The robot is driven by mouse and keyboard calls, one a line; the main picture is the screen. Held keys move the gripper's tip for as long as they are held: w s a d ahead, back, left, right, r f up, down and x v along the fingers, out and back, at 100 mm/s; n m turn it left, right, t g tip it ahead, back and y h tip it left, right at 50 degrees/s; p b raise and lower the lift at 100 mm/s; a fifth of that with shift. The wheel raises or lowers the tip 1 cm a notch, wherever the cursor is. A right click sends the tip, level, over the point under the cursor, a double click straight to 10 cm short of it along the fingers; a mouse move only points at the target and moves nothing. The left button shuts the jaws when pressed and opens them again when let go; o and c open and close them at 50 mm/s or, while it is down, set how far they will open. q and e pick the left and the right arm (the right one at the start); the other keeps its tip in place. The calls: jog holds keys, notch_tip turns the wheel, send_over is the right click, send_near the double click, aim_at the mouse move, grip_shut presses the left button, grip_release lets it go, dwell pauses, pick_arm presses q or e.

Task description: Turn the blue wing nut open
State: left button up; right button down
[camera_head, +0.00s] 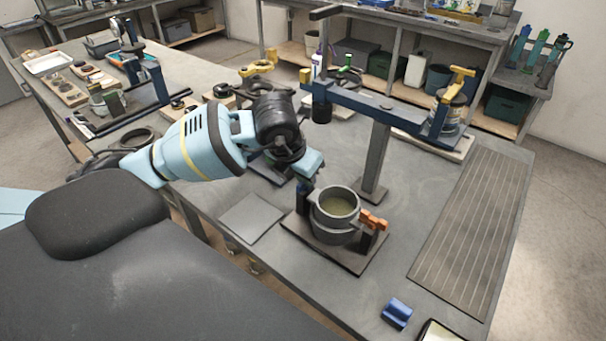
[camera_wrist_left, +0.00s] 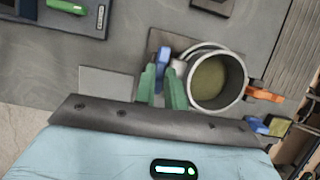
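The blue wing nut (camera_head: 303,189) is at the left side of a grey round pot (camera_head: 336,211), which stands on a dark base plate (camera_head: 350,262). In the left wrist view the wing nut (camera_wrist_left: 163,55) shows at the fingertips, beside the pot rim (camera_wrist_left: 217,80). My left gripper (camera_head: 305,179) is over the wing nut. In the left wrist view its green fingers (camera_wrist_left: 161,72) are apart, with a gap between them. Whether the tips touch the wing nut cannot be told. An orange wing nut (camera_head: 373,221) is on the pot's right side. My right gripper is not in view.
A blue beam on a grey post (camera_head: 375,160) stands behind the pot. A grey plate (camera_head: 251,217) lies left of it. A small blue block (camera_head: 397,312) lies at the front edge. A ribbed mat (camera_head: 475,235) covers the right side.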

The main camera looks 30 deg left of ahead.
pick_arm(q)
jog(key=o, duration=0.4)
jog(key=v, duration=0.7)
jog(key=shift+r, duration=0.4)
jog(key=shift+s, duration=0.15)
